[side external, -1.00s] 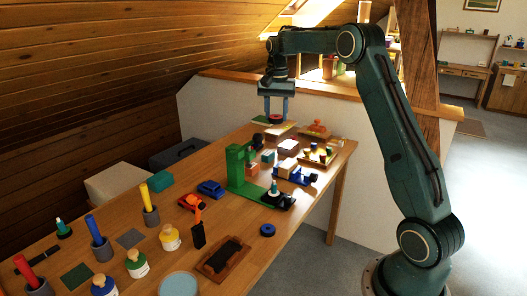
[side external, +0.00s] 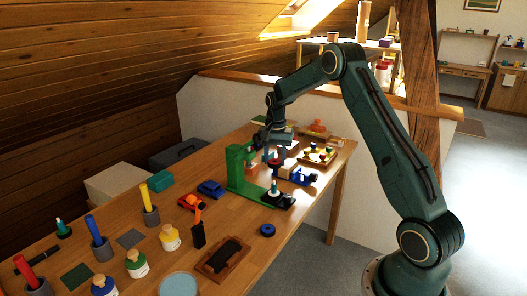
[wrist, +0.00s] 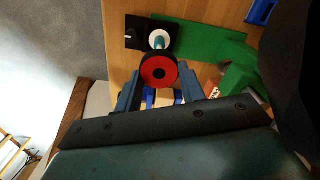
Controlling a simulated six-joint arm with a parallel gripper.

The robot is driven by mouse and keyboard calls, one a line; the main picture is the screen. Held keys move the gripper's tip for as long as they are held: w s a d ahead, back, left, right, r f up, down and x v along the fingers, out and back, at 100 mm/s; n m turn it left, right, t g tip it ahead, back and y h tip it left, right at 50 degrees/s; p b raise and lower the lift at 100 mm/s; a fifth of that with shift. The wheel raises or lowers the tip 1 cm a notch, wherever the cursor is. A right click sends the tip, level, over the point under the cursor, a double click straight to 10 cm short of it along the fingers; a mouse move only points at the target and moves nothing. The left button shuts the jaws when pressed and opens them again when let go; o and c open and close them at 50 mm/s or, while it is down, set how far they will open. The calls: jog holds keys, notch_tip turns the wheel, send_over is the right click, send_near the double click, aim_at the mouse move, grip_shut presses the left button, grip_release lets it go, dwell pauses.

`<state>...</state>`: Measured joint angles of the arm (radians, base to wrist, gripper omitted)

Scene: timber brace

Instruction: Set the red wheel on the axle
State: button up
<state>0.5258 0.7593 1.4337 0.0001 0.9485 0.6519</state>
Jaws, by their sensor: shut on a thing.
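In the wrist view the wheel sits between the two fingertips (wrist: 160,80). The axle (wrist: 158,41) is a teal-tipped peg with a pale base on a black plate, just beyond the wheel. In the side view the axle (side external: 274,186) stands upright at the right end of the green stand's base, below the gripper. The wheel is apart from the axle and higher. In the side view the gripper partly hides the wheel.
The green stand (side external: 236,168) rises close to the left of my gripper. A blue toy chassis (side external: 304,177) is to the right, with a tray of small parts (side external: 319,156) behind.

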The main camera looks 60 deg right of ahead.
aim_at(274, 182)
jog(key=shift+f, duration=0.15)
jog(key=shift+f, duration=3.45)
jog(key=o, duration=1)
jog(key=shift+o, duration=0.2)
jog(key=shift+r, duration=0.15)
notch_tip(274, 182, up, 7)
jog(key=shift+r, duration=0.2)
